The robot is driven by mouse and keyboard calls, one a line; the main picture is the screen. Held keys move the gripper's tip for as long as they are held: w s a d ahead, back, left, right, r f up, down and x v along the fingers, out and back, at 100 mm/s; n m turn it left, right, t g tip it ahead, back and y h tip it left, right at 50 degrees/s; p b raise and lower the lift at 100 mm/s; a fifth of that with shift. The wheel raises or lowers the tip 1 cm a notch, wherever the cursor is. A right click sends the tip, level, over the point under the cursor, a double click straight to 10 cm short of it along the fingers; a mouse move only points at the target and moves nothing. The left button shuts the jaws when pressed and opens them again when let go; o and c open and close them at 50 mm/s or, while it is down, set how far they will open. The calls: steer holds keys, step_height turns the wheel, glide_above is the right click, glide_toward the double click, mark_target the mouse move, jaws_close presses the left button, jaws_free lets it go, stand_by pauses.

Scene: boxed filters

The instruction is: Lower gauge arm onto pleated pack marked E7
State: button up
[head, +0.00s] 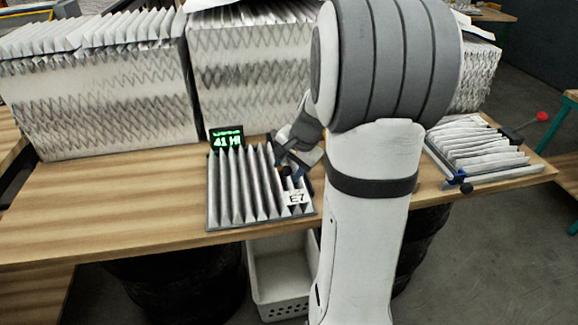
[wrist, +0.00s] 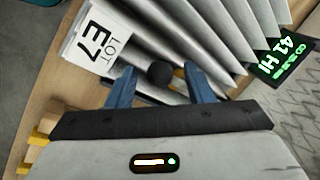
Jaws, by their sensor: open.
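The grey pleated pack (head: 237,190) lies on the wooden bench with a white tag (head: 297,197) reading E7. In the wrist view the tag (wrist: 97,38) reads LOT E7, beside the pleats (wrist: 190,30). A small display (head: 226,138) behind the pack shows 41 HI in green; it also shows in the wrist view (wrist: 286,55). My gripper (wrist: 162,80) is open over the pack's right side. A round black knob (wrist: 160,74), seemingly the gauge arm's, sits between its blue fingers. I cannot tell whether they touch it. The rest of the gauge arm is hidden.
Large boxed filters (head: 100,95) line the back of the bench (head: 100,215). Another pleated pack (head: 475,140) lies in a frame at right, near a lever with a red knob (head: 542,116). A white basket (head: 280,275) stands below. Bench left of the E7 pack is clear.

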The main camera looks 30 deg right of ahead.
steer(key=shift+c, duration=0.4)
jaws_close()
steer(key=r+p, duration=0.1)
steer(key=p, duration=0.1)
steer(key=shift+w+r+p, duration=0.15)
steer(key=shift+r+p, duration=0.15)
steer(key=shift+r, duration=0.05)
steer(key=shift+g, duration=0.4)
steer(key=r+p, duration=0.1)
steer(key=w+r+p, duration=0.1)
steer(key=r, duration=0.1)
steer(key=r+p, duration=0.1)
steer(key=shift+w+d+r+p, duration=0.25)
steer(key=shift+d+r+p, duration=0.05)
steer(key=shift+r+p, duration=0.1)
steer(key=shift+w+d+r, duration=0.1)
steer(key=shift+w+r, duration=0.1)
steer(key=shift+r, duration=0.1)
